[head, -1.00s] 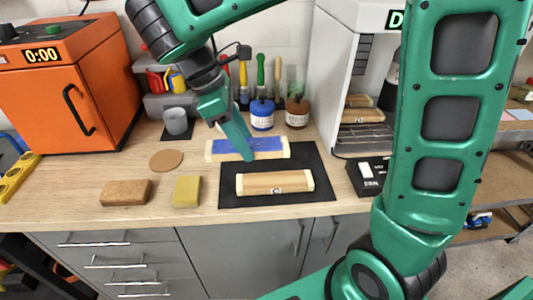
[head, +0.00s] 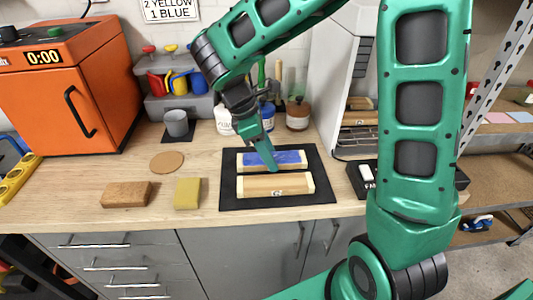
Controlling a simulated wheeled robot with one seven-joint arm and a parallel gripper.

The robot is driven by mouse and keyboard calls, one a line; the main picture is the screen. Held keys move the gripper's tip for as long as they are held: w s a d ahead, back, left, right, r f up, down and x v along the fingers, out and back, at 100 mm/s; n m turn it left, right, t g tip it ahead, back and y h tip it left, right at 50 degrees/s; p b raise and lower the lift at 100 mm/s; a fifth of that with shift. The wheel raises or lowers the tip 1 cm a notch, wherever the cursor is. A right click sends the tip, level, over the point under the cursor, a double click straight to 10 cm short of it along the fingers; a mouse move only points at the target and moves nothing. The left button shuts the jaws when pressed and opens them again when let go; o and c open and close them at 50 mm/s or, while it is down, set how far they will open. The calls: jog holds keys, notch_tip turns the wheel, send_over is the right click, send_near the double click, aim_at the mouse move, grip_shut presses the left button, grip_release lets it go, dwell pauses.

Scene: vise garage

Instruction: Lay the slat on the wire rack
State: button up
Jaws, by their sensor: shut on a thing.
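A slat with a blue painted top and bare wooden ends (head: 291,157) is over the back part of the dark mat (head: 232,196). My gripper (head: 271,167) points down at its middle and is shut on it, hiding a little of its front edge. I cannot tell whether the slat touches the mat or hangs just above it. A plain wooden slat (head: 258,187) with a small round mark lies in front on the mat. The wire rack (head: 352,141) shows inside the open white cabinet at the right, below two wooden pieces; my arm hides part of it.
A brown block (head: 126,194), a yellow sponge (head: 187,193) and a cork disc (head: 167,161) lie left of the mat. A grey cup (head: 177,123) and jars (head: 298,115) stand behind.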

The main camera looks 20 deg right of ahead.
jog(key=o, duration=1.2)
jog(key=shift+o, duration=0.2)
